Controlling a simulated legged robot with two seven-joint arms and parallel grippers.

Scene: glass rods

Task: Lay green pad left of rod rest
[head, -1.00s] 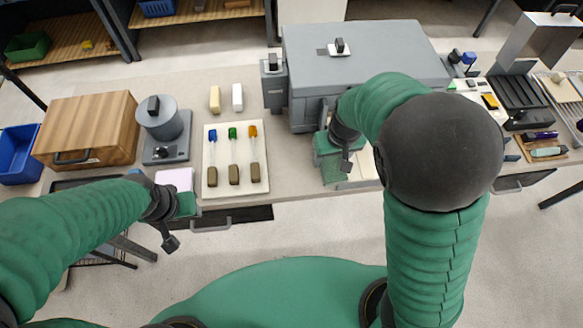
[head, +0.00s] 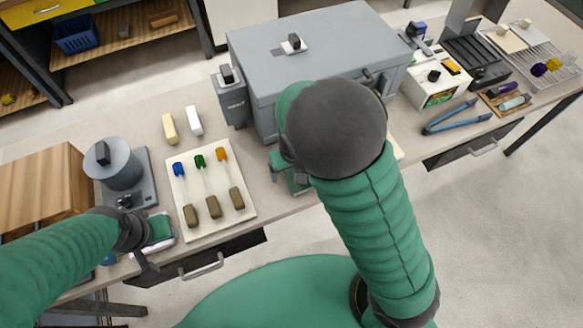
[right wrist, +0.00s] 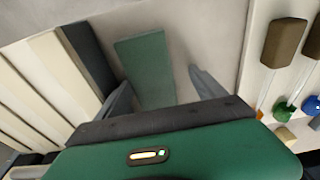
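The green pad (right wrist: 147,62) shows in the right wrist view as a flat rectangle on the grey table, between the fingers of my right gripper (right wrist: 160,80). The fingers stand apart and the gripper is open. In the head view the right gripper (head: 300,185) is partly hidden by my own arm, and I cannot make out the pad there. The cream board (head: 222,228), which looks like the rod rest, carries three rods with brown handles and blue, green and orange ends. My left gripper (head: 145,262) is over a pinkish pad (head: 152,248); its fingers are unclear.
A large grey box furnace (head: 300,75) stands behind the right gripper. A grey round pot (head: 119,170) and a wooden box (head: 40,190) stand left of the board. Yellow (head: 170,128) and white (head: 194,121) blocks lie behind it. Blue tongs (head: 455,120) lie at right.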

